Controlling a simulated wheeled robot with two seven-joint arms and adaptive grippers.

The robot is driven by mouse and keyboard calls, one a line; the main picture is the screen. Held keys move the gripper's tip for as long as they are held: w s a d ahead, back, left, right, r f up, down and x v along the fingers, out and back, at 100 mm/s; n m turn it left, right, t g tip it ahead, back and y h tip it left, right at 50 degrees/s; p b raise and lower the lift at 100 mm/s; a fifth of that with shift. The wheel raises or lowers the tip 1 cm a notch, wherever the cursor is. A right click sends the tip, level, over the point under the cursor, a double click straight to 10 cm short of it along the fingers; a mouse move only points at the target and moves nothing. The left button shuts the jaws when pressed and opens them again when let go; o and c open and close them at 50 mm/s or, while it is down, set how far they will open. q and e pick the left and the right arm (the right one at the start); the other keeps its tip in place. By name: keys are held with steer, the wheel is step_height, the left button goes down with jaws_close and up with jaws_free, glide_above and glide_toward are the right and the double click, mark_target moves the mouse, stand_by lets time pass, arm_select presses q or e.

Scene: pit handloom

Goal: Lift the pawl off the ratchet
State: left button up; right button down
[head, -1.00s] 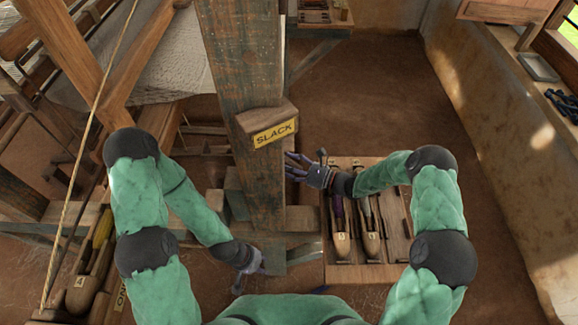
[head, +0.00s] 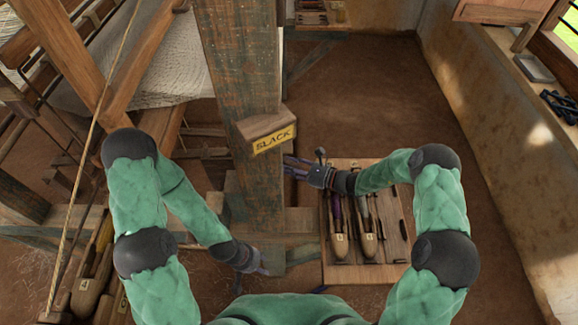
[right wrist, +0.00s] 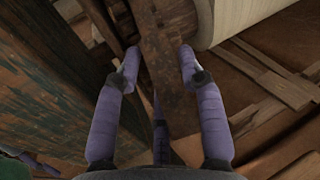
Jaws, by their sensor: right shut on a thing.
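In the right wrist view, the purple fingers of my right gripper (right wrist: 159,58) are on either side of a worn brown bar, which looks like the pawl (right wrist: 168,38). The gripper is shut on it. A dark, ridged part at the bar's left, maybe the ratchet (right wrist: 117,22), is only partly seen. In the head view, my right gripper (head: 292,166) reaches to the right side of the post, below the SLACK sign; the pawl and ratchet cannot be made out there. My left gripper (head: 259,266) is low by the post's foot, its fingers too small to judge.
The thick wooden post (head: 243,80) with the SLACK sign (head: 272,138) stands between my arms. A wooden tray (head: 333,274) of shuttles lies below my right forearm. The loom's cloth (head: 165,80) is at the left. Open floor lies beyond the tray.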

steer(key=c, duration=0.7)
jaws_free()
steer(key=shift+c, duration=0.2)
steer(key=v, duration=1.2)
steer(key=shift+s, duration=0.1)
